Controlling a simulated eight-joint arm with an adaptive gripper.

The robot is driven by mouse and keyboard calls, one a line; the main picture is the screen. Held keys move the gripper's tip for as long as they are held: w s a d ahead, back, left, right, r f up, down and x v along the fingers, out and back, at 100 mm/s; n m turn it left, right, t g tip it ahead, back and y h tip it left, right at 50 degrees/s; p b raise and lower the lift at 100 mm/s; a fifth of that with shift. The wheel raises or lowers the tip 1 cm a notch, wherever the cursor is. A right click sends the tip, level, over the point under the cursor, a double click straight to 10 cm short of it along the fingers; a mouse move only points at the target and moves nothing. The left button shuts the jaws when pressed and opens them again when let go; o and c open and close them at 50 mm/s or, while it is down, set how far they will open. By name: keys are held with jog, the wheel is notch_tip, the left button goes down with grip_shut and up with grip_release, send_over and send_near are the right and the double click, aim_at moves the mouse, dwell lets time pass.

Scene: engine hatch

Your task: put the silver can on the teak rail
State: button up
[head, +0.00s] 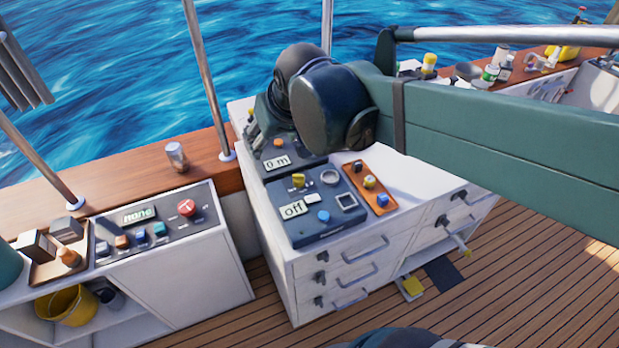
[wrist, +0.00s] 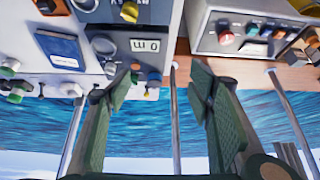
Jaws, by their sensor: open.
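The silver can (head: 176,157) stands on the teak rail (head: 125,178) between two metal posts in the head view. It looks upright, and nothing touches it. In the wrist view the teak rail (wrist: 295,78) crosses the right side, and I cannot make out the can there; a finger may cover it. My gripper (wrist: 160,82) is open with nothing between its fingers. In the head view my arm's dark links hide most of the gripper, over the back of the middle cabinet and right of the can.
A panel with a red knob (head: 187,208) is in front of the can. The middle cabinet carries a blue control box (head: 318,212) and an orange tray (head: 383,204). Metal posts (head: 207,80) rise from the rail. A yellow bucket (head: 68,305) sits on the lower left shelf.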

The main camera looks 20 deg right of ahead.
jog(key=s+d+f, duration=0.2)
jog(key=s, duration=0.4)
jog(key=s+d+f, duration=0.2)
jog(key=s, duration=0.4)
jog(key=shift+s+f+t, duration=0.15)
jog(key=shift+s+t, duration=0.15)
jog(key=shift+t, duration=0.1)
